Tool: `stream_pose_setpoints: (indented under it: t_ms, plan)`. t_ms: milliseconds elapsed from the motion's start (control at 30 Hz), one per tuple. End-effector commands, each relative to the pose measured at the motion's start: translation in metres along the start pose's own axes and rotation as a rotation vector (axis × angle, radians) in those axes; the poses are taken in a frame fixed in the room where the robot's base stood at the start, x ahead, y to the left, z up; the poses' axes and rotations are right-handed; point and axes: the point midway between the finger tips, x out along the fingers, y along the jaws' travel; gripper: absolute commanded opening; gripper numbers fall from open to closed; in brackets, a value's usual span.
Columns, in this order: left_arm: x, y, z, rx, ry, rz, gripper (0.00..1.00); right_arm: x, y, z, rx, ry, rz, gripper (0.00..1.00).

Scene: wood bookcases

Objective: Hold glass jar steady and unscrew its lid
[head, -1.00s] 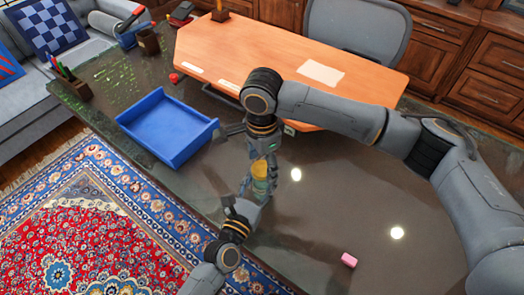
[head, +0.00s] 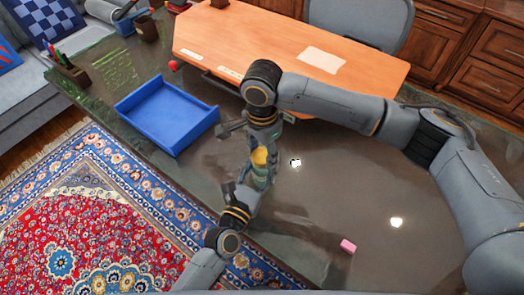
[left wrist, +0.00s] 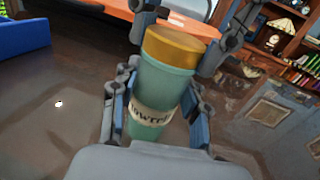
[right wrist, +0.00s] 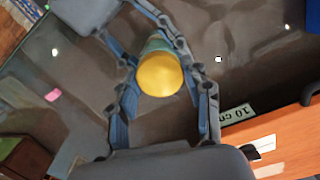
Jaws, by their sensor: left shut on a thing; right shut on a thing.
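The jar (left wrist: 155,95) is teal with a pale lettered label and has a yellow lid (left wrist: 172,42) on top. My left gripper (left wrist: 158,108) is shut around the jar's body from both sides. My right gripper (right wrist: 160,85) comes from above and is shut on the lid, with a finger on each side. The lid's round top (right wrist: 160,75) faces the right wrist camera. In the head view the jar (head: 260,172) and lid (head: 260,156) show small between the two grippers. I cannot tell whether the lid's thread is loose.
A blue tray (head: 150,140) stands on the dark glossy desk to the left of the grippers. A small pink block (head: 347,245) lies toward the front. A raised orange wooden desktop (head: 260,50) is behind.

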Motion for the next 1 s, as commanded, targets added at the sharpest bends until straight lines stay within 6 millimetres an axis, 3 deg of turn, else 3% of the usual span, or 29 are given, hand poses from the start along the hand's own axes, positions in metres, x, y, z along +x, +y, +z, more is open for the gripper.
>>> stream_pose_setpoints:
  t_ms: [1000]
  plan:
    - [-0.0003, -0.0001, -0.0008, 0.0, 0.002, -0.001, 0.0, -0.0014, -0.0001, 0.0004, -1.917, 0.0, 0.001, 0.11]
